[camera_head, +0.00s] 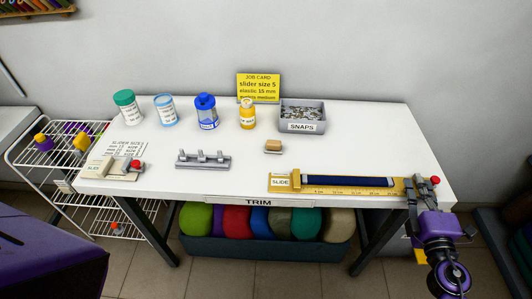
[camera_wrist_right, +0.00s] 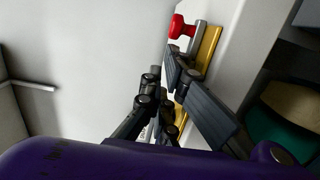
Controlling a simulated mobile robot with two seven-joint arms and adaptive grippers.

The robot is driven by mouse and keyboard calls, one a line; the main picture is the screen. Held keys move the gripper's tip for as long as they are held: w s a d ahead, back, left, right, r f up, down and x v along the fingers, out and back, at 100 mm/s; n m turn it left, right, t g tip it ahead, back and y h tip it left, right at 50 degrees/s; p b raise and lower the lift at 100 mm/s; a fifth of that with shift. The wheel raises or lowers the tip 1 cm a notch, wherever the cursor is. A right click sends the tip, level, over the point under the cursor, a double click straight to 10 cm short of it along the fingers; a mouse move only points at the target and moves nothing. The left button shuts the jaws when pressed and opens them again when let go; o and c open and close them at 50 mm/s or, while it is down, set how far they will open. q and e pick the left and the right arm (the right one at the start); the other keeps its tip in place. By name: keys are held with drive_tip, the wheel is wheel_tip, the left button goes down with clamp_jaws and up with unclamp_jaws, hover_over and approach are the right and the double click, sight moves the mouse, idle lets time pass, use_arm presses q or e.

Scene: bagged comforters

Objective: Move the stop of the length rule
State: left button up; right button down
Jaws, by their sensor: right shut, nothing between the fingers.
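The length rule (camera_head: 340,191) is a yellow scale with a dark blue strip along it, lying at the table's front right edge. A label reading SLIDE (camera_head: 280,182) sits at its left end. The stop shows as a grey piece with a red knob (camera_head: 435,180) at the rule's right end; the red knob also shows in the wrist view (camera_wrist_right: 181,28). My right gripper (camera_head: 418,190) is shut and empty at the rule's right end, close beside the stop. Whether it touches the stop I cannot tell. Its fingers cover part of the rule in the wrist view. My left gripper is out of view.
A yellow job card (camera_head: 258,87) stands at the back. Jars, a blue bottle (camera_head: 205,111) and a grey SNAPS bin (camera_head: 302,115) line the rear. A grey three-post fixture (camera_head: 203,160) and a tan block (camera_head: 272,146) lie mid-table. A device with a red knob (camera_head: 112,168) sits left.

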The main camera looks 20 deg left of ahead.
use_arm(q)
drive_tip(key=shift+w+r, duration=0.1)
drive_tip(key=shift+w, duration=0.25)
use_arm(e)
drive_tip(key=shift+w+d, duration=0.25)
drive_tip(key=shift+d, duration=0.4)
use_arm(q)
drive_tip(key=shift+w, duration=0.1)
use_arm(e)
drive_tip(key=shift+a, duration=0.15)
